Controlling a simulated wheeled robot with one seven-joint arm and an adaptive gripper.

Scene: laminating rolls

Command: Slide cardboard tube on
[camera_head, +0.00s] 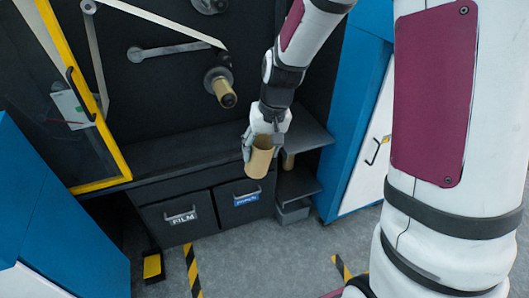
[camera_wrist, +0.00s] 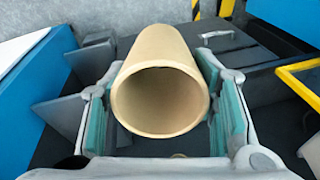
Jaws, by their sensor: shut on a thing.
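A tan cardboard tube (camera_head: 259,160) is held in my gripper (camera_head: 262,143), in front of the dark machine's lower shelf. In the wrist view the tube (camera_wrist: 160,81) lies between the two finger pads of my gripper (camera_wrist: 163,120), with its open, hollow end facing the camera. A spindle (camera_head: 222,87) sticks out of the dark machine panel, up and left of my gripper, with a tan core on it. The tube is apart from the spindle. The far end of the tube is hidden in the wrist view.
A dark ledge (camera_head: 180,150) runs below the panel, above two drawers, one labelled FILM (camera_head: 180,217). A yellow-framed door (camera_head: 98,185) stands at left. Blue cabinets flank the machine. A web arm (camera_head: 170,51) is above.

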